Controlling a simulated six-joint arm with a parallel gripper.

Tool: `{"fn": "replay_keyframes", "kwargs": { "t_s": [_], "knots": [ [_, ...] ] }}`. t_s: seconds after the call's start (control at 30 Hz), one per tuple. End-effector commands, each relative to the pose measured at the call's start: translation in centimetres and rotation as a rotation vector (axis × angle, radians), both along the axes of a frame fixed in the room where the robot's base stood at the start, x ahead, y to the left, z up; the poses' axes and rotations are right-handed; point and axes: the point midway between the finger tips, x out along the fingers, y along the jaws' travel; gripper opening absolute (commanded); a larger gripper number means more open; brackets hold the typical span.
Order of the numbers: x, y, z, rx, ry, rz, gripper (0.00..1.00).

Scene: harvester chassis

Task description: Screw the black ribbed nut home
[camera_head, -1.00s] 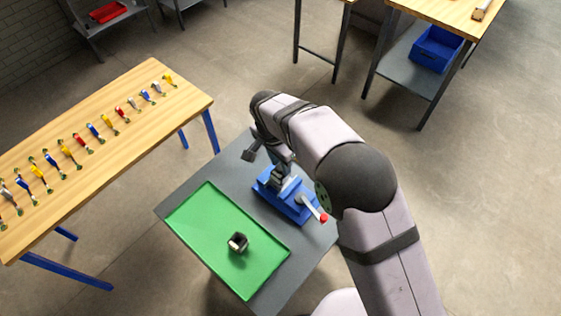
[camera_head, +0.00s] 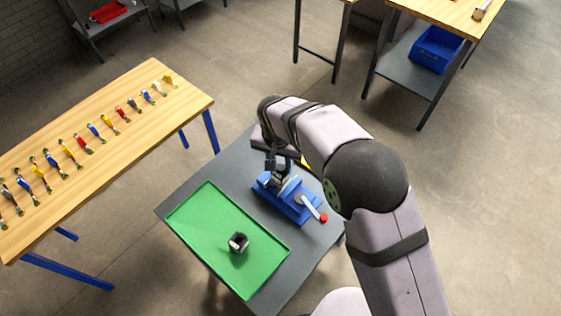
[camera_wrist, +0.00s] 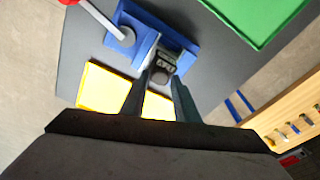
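The blue vise (camera_head: 300,205) stands on the grey table and shows in the wrist view (camera_wrist: 122,20). A dark ribbed piece (camera_wrist: 163,60) with a dark round end sits at its jaws. I cannot tell whether this is the nut. A black hollow piece (camera_head: 238,243) with a pale inside lies in the green tray; its ribs are too small to tell. My gripper (camera_head: 272,163) is over the vise. In the wrist view its two fingers (camera_wrist: 163,82) are apart, with the dark round end seen between them. Contact cannot be told.
The vise's crank with a red knob (camera_head: 323,218) sticks out to the right. The green tray (camera_head: 203,213) fills the table's front left. A yellow flat thing (camera_wrist: 101,90) lies beside the vise. A wooden bench (camera_head: 125,95) with several coloured tools stands at left.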

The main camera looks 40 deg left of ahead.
Motion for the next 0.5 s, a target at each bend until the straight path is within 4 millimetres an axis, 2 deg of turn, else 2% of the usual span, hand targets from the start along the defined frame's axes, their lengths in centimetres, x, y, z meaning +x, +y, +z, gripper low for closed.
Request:
{"fn": "replay_keyframes", "kwargs": {
  "t_s": [0.3,0.5],
  "knots": [
    [0.07,-0.04,0.09,0.000,0.000,0.299,0.28],
    [0.04,0.00,0.04,0.001,0.000,0.382,0.28]
  ]
}}
